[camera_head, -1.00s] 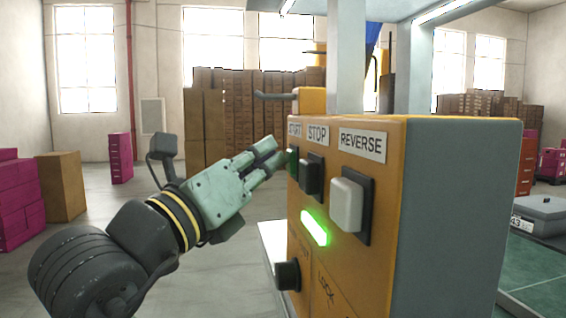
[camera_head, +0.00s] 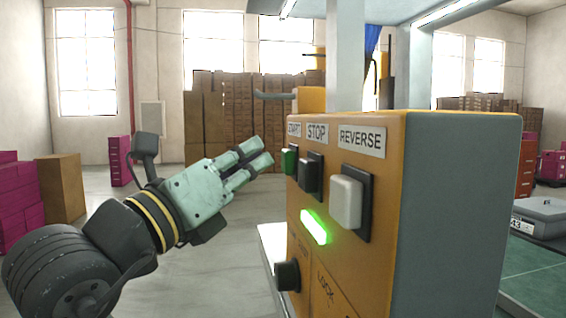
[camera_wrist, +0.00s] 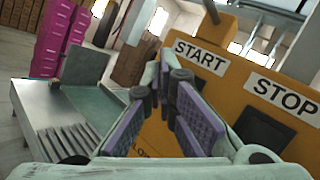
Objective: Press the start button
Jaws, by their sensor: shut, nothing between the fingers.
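The green start button (camera_head: 289,160) sits under the START label (camera_head: 294,130) at the far left of the orange control box's front in the head view. My gripper (camera_head: 263,156) is shut and empty, a small gap to the left of the button and roughly level with it. In the wrist view my gripper's fingers (camera_wrist: 168,98) with purple pads lie in front of the orange panel, below and left of the START label (camera_wrist: 201,57). I cannot make out the start button in that view; the fingers seem to cover it.
The dark stop button (camera_head: 309,174) is close beside the start button, with the white reverse button (camera_head: 346,202) to its right. Below are a lit green lamp (camera_head: 314,227) and a black knob (camera_head: 287,275).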

